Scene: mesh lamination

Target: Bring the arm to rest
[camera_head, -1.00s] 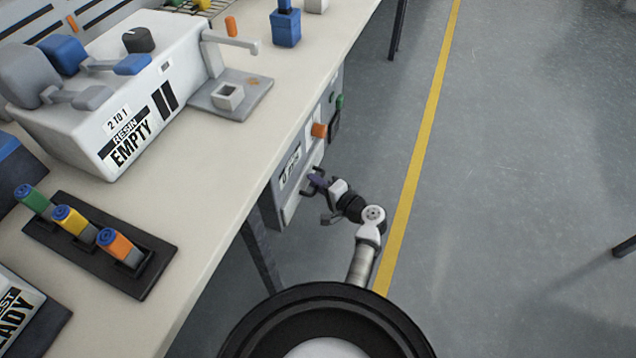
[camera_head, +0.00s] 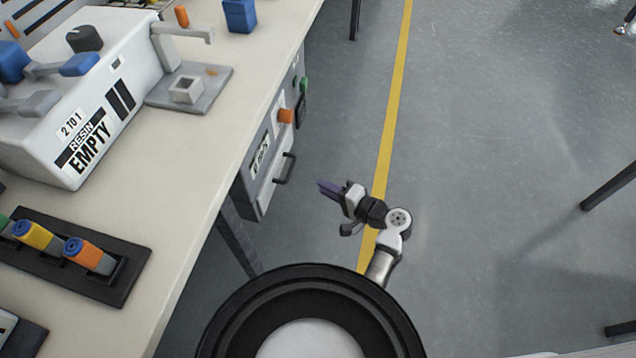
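My gripper (camera_head: 329,189) is in the camera_head view, right of the bench's front cabinet and over the grey floor. Its purple fingers point left toward the cabinet and are clear of it, with a gap between. The fingers look close together, but they are too small to tell whether they are open or shut. I see nothing hanging from them. My arm (camera_head: 384,262) is bent, rising from behind the black-and-white round part of my body at the bottom.
The cabinet (camera_head: 262,190) under the bench (camera_head: 190,170) has a dark handle (camera_head: 286,168), an orange knob (camera_head: 286,115) and a green button (camera_head: 304,84). A resin dispenser (camera_head: 120,70) and a black marker tray (camera_head: 125,275) stand on top. Open floor (camera_head: 490,130) lies right.

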